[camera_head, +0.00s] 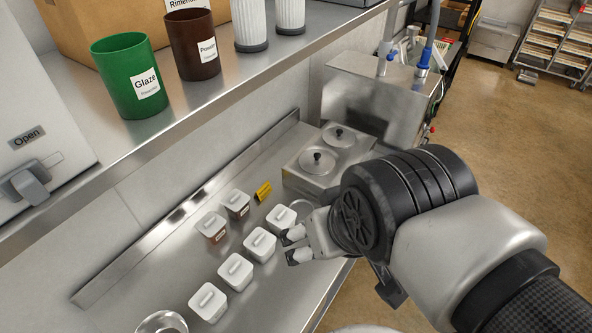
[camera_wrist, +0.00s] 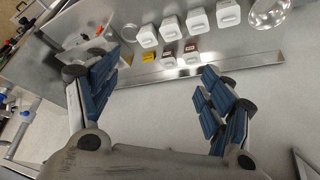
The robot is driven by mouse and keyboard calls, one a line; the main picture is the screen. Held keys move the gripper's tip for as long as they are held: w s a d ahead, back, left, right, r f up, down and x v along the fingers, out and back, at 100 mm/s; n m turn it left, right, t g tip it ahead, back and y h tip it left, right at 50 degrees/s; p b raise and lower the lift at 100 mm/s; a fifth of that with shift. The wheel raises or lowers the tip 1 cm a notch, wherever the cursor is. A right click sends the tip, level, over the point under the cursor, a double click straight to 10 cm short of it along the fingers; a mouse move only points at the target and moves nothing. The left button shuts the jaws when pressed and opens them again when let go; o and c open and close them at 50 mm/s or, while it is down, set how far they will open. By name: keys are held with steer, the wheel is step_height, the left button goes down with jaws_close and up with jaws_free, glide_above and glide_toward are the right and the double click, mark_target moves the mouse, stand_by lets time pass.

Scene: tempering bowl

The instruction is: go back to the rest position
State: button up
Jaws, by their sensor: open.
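My gripper (camera_head: 291,246) is at the end of my arm, over the right edge of the steel counter in the head view. In the wrist view its two blue-padded fingers (camera_wrist: 160,88) stand wide apart with nothing between them. White lidded containers (camera_head: 261,244) stand on the counter near the fingertips, and the wrist view shows them too (camera_wrist: 171,28). Whether the fingertips touch the nearest container cannot be told from the head view; the wrist view shows the containers beyond the fingers.
A metal bowl (camera_head: 162,322) stands at the counter's near end. A shelf (camera_head: 183,119) holding a green cup (camera_head: 129,76) and a brown cup (camera_head: 193,44) overhangs at left. Open floor (camera_head: 490,130) lies at right.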

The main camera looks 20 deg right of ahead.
steer(key=shift+s+a+f+g, duration=0.1)
steer(key=shift+s+f+g, duration=0.35)
steer(key=shift+s, duration=0.35)
steer(key=shift+f, duration=0.1)
step_height(320, 180, down, 25)
steer(key=b, duration=2.5)
